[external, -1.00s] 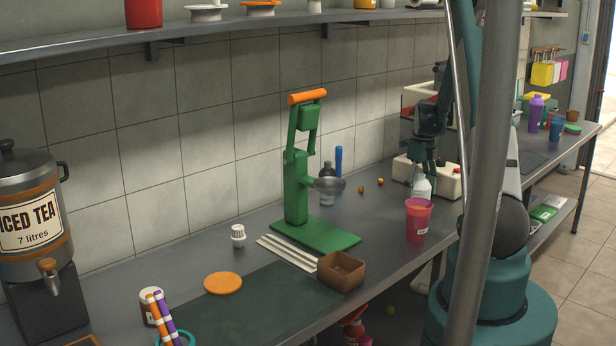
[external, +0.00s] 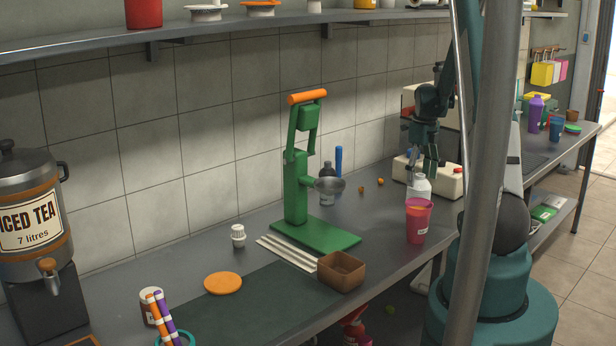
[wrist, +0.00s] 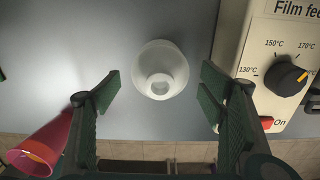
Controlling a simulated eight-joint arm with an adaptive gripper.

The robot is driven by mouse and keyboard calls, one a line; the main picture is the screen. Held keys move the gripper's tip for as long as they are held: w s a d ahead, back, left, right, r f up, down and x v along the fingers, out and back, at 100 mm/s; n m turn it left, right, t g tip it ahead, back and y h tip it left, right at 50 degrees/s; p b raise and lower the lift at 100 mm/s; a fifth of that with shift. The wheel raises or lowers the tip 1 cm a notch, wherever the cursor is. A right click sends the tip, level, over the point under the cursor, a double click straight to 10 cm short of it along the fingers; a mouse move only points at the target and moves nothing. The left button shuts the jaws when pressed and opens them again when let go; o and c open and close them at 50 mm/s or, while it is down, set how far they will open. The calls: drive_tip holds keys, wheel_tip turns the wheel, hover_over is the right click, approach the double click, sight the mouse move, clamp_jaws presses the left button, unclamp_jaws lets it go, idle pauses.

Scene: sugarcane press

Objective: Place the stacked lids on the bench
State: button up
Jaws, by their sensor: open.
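My gripper (external: 425,168) is open and points down above a white bottle-like item (external: 419,187) at the right part of the bench (external: 385,262). In the wrist view the round, translucent white item (wrist: 160,70) lies between and beyond the spread fingers (wrist: 158,92), with a gap on both sides. I cannot tell for sure which things are the stacked lids. A flat orange disc (external: 223,283), perhaps a lid, lies on the bench near the green mat. Lid-like white (external: 206,13) and orange (external: 260,8) pieces sit on the shelf.
A pink cup (external: 418,222) stands close to my gripper, and a white machine with a dial (wrist: 272,80) is on its other side. A green press (external: 298,190), a brown box (external: 341,272) and pale strips (external: 288,253) occupy mid-bench. The dark mat (external: 262,308) is mostly clear.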

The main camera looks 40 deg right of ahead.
drive_tip(key=shift+r, duration=3.15)
drive_tip(key=shift+w+a+r, duration=0.15)
drive_tip(key=shift+a+r, duration=0.1)
drive_tip(key=shift+a, duration=0.05)
drive_tip(key=a+r+n+t, duration=0.1)
drive_tip(key=a+r+n, duration=0.5)
drive_tip(key=a, duration=0.4)
drive_tip(key=w+a+r+n+t+h, duration=0.1)
drive_tip(key=a+r+n, duration=0.45)
drive_tip(key=a, duration=0.55)
drive_tip(key=a+r+n+t, duration=0.1)
drive_tip(key=a+r+n, duration=0.55)
drive_tip(key=a, duration=0.35)
drive_tip(key=s+a+r+n+t, duration=0.1)
drive_tip(key=s+a+n, duration=0.4)
drive_tip(key=a, duration=0.3)
drive_tip(key=s+a+r+n+t, duration=0.1)
drive_tip(key=s+a+n, duration=0.4)
drive_tip(key=a+n, duration=0.2)
drive_tip(key=s+a+n+t+y, duration=0.1)
drive_tip(key=s+a+n, duration=0.4)
drive_tip(key=a, duration=0.5)
drive_tip(key=shift+s+r+n+t, duration=0.2)
drive_tip(key=shift+r+n+t, duration=0.2)
drive_tip(key=shift+n+t, duration=0.15)
